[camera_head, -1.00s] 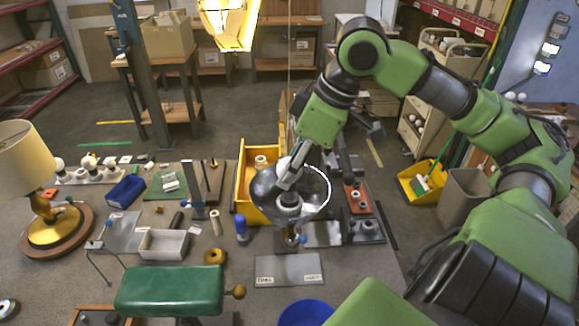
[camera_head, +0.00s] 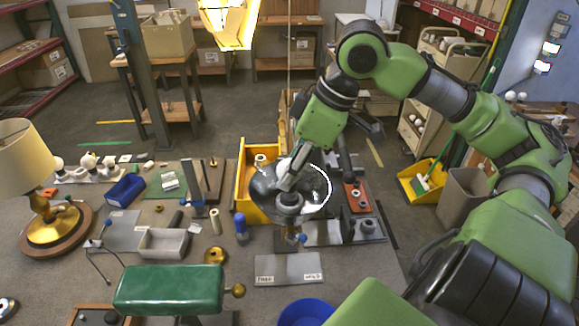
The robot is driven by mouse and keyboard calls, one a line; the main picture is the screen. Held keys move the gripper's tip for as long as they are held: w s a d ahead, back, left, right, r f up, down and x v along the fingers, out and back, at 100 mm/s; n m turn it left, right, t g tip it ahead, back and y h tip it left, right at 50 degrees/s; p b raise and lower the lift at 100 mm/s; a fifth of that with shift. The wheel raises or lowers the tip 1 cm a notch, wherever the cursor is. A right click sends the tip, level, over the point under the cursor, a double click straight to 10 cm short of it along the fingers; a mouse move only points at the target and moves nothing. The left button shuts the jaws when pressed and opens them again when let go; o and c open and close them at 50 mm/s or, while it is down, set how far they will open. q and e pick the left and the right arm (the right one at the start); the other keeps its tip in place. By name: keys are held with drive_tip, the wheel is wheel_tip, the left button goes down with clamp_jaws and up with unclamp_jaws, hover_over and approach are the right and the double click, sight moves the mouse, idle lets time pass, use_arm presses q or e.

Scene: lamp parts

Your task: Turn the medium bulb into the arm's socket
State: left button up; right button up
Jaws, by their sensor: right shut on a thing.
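My right gripper (camera_head: 288,182) points down into a shiny metal reflector bowl (camera_head: 319,190) on the bench. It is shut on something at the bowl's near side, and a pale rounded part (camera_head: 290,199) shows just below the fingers. I take this to be the medium bulb, but most of it is hidden by the fingers. The arm's socket is not clearly visible, so I cannot tell how the bulb sits in it. My left gripper is not in view.
A yellow bin (camera_head: 241,182) stands left of the bowl. A grey labelled plate (camera_head: 272,271) and a blue bowl (camera_head: 305,312) lie nearer. A green lampshade (camera_head: 168,290) is at the front left.

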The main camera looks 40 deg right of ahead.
drive_tip(key=shift+f, duration=0.45)
idle(1.4)
drive_tip(key=shift+o, duration=1.4)
drive_tip(key=shift+c, duration=1.4)
drive_tip(key=shift+s+f, duration=0.1)
drive_tip(key=shift+f, duration=0.05)
drive_tip(key=shift+a, duration=0.1)
